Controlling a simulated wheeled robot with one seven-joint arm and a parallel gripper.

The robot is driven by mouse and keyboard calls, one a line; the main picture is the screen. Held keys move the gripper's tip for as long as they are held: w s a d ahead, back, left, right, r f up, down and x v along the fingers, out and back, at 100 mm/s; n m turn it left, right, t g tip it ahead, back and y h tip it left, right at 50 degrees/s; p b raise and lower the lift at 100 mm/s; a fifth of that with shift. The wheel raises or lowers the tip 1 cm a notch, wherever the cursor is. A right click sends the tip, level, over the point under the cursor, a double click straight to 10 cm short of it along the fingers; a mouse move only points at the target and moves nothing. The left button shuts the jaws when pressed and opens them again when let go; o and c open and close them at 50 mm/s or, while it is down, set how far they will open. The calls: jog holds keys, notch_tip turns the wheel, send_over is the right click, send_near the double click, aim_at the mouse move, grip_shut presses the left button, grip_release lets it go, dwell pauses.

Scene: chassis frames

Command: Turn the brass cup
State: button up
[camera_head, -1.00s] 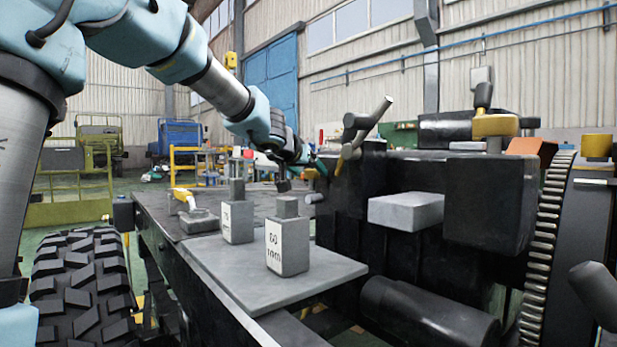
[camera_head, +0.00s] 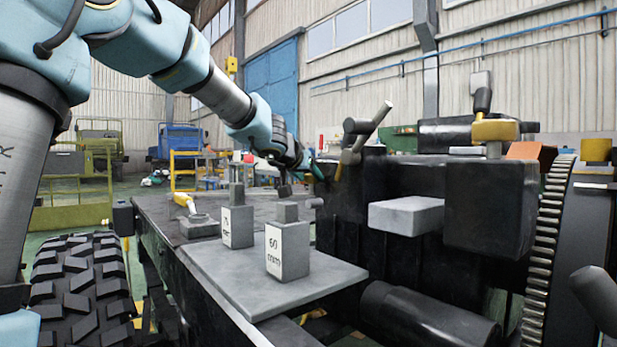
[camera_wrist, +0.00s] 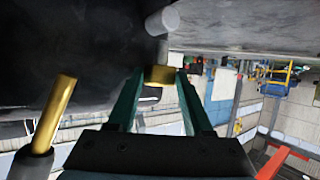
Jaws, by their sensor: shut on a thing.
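The brass cup (camera_wrist: 159,75) is a short brass-coloured cylinder in the upper middle of the wrist view. The two green fingers of my gripper (camera_wrist: 158,82) close on it from both sides, tips against it. A grey rod end (camera_wrist: 162,20) stands in line beyond the cup. In the head view my gripper (camera_head: 317,169) is beside the dark machine housing (camera_head: 345,215), where the cup is too small and hidden to make out.
A grey lever (camera_head: 368,133) stands up close to my gripper. A brass rod (camera_wrist: 54,112) shows at the left of the wrist view. Two labelled grey blocks, one marked 60 mm (camera_head: 287,248), stand on a grey plate (camera_head: 255,298). A grey slab (camera_head: 407,215) juts from the housing.

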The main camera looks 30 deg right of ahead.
grip_shut()
jog(key=shift+w+a+r+m+g+h+p, duration=0.15)
jog(key=shift+m+g+h+p, duration=0.3)
jog(key=shift+p, duration=0.6)
jog(key=w+m+g+p, duration=0.1)
jog(key=m+g+p, duration=0.3)
jog(key=p, duration=0.6)
jog(key=w+m+g+p, duration=0.1)
jog(key=m+g+p, duration=0.4)
jog(key=p, duration=0.6)
jog(key=w+m+g+p, duration=0.1)
jog(key=m+g+p, duration=0.4)
jog(key=p, duration=0.6)
jog(key=shift+w+m+g, duration=0.15)
jog(key=shift+m+g, duration=0.1)
jog(key=shift+g, duration=0.6)
